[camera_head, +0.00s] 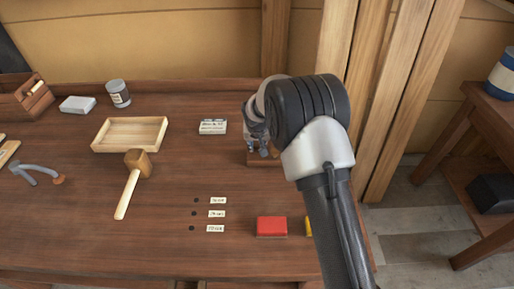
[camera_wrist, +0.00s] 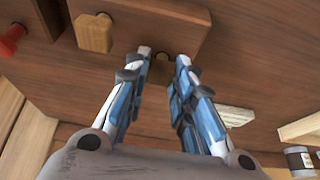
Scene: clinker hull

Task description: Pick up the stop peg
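My gripper (camera_wrist: 163,57) is open in the wrist view, its two blue-grey fingers apart with nothing visibly held. Its tips are close to a brown wooden block (camera_wrist: 185,22), with a small dark round spot, a hole or a peg end, between them. A light wooden square-headed piece (camera_wrist: 94,33) is at this block, left of the fingers. A red round-headed piece (camera_wrist: 9,40) is farther left. I cannot tell which piece is the stop peg. In the head view my gripper (camera_head: 262,150) is over the brown block (camera_head: 263,160), mostly hidden by my arm.
On the bench (camera_head: 70,220) are a mallet (camera_head: 130,185), a shallow wooden tray (camera_head: 128,149), a white labelled box (camera_head: 213,127), a grey jar (camera_head: 118,94) and a red block (camera_head: 271,227). Three dark spots with labels lie in front. Wooden posts (camera_head: 385,95) stand behind my arm.

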